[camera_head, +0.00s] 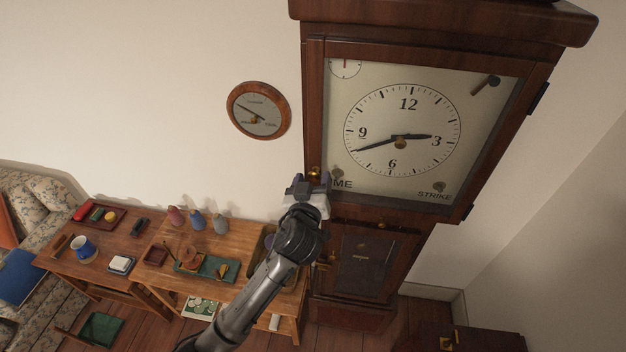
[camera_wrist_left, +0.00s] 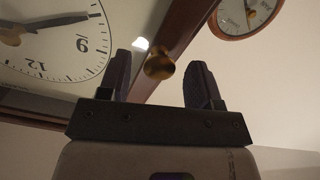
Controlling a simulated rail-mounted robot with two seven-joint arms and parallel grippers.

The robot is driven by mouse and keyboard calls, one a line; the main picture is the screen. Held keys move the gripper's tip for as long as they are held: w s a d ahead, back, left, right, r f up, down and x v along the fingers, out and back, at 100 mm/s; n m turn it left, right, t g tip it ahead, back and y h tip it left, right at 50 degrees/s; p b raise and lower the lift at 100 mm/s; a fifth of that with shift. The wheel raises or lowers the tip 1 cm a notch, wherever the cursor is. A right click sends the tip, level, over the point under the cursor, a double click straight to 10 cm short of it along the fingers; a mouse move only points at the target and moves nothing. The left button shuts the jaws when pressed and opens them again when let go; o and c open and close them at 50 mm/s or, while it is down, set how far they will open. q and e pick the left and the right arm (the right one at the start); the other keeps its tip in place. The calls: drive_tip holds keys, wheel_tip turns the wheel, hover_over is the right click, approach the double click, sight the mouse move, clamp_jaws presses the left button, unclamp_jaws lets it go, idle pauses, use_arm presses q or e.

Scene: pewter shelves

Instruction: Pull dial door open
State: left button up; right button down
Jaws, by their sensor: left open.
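The dial door (camera_head: 312,110) is the wood-framed glass front of a tall clock, and it looks shut over the white dial (camera_head: 402,130). Its small brass knob (camera_head: 314,172) sits low on the left side of the frame. My left gripper (camera_head: 309,180) is at this lower left corner. In the left wrist view the brass knob (camera_wrist_left: 159,66) shows between the two open fingers of the left gripper (camera_wrist_left: 160,75), with a gap on each side. I cannot tell how deep the knob sits between them. My right gripper is not in view.
Dark hinges (camera_head: 537,97) are on the clock's right side. A round wall dial (camera_head: 258,110) hangs to the left. The wall between is bare.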

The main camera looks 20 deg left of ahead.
use_arm(q)
clamp_jaws()
idle(0.5)
